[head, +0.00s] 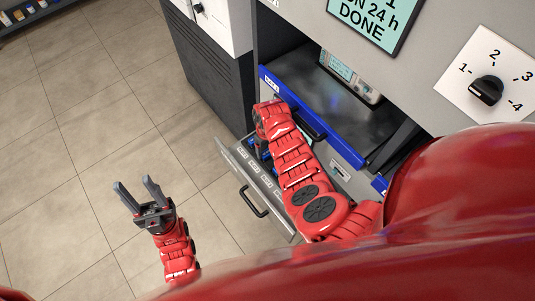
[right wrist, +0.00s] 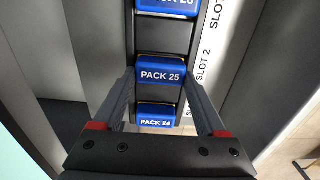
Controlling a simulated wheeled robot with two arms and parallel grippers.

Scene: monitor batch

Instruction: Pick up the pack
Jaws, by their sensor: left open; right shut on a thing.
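In the right wrist view, a blue pack labelled PACK 25 (right wrist: 162,85) sits in a dark rack between the fingertips of my right gripper (right wrist: 160,74). The fingers are shut on its two sides. PACK 24 (right wrist: 157,123) lies nearer the gripper's palm, and another blue pack (right wrist: 167,6), its label partly cut off, is beyond. In the head view my right arm reaches down into the open drawer (head: 234,165) and hides its gripper and most of the packs. My left gripper (head: 134,186) is open and empty above the floor at left.
A blue-edged drawer or shelf (head: 350,142) is above the packs, close to my right arm. A teal screen (head: 365,18) and a rotary knob (head: 486,90) are on the cabinet front. The tiled floor (head: 90,110) at left is clear.

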